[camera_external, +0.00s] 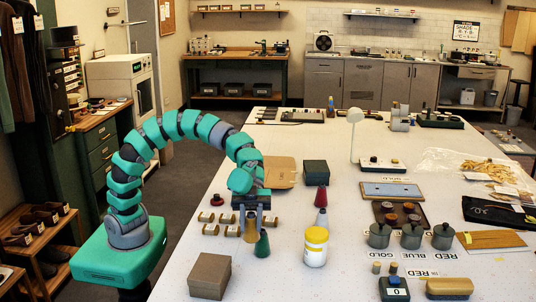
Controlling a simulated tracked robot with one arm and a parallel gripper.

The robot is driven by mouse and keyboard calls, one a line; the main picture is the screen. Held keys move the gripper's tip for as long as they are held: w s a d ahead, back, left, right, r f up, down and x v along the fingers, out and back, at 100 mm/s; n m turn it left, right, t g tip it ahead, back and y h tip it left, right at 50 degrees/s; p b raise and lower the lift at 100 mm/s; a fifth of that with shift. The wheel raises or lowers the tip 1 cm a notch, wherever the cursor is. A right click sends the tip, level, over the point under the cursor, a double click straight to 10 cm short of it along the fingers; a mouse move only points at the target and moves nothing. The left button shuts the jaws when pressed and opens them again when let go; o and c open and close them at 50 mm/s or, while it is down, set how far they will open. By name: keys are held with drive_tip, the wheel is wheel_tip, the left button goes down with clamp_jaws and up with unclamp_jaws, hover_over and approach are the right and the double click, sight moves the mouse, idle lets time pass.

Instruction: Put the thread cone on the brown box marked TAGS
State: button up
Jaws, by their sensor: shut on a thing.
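My gripper (251,213) points down over the left part of the white table (345,282), shut on a tan thread cone (250,227). The fingers hide part of the cone, and I cannot tell whether its base touches the table. A green cone (262,244) stands just in front and to the right, very close to it. A brown box (210,275) sits at the table's front left, in front of and left of my gripper. Its top looks bare; I cannot read any TAGS marking. A flat tan carton (279,172) lies behind my gripper.
A red cone (322,197), a grey cone (321,218) and a yellow-white jar (316,247) stand to the right. Several small spools (211,229) lie left of my gripper. A dark green box (316,173) is behind. Bare table lies right of the brown box.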

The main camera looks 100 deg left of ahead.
drive_tip(key=s+d+r+m+g+p, duration=0.1)
drive_tip(key=s+r+g+p, duration=0.15)
drive_tip(key=s, duration=1.85)
drive_tip(key=p, duration=0.2)
hover_over(209, 271)
drive_tip(key=shift+t, duration=0.45)
drive_tip(key=shift+a+f, duration=0.1)
drive_tip(key=shift+f, duration=2.1)
drive_tip(key=shift+b, duration=0.3)
drive_tip(key=o, duration=1)
drive_tip(key=shift+s, duration=0.1)
drive_tip(key=shift+a+r, duration=0.15)
drive_tip(key=shift+a, duration=0.1)
drive_tip(key=v, duration=1.1)
drive_tip(key=shift+a, duration=0.3)
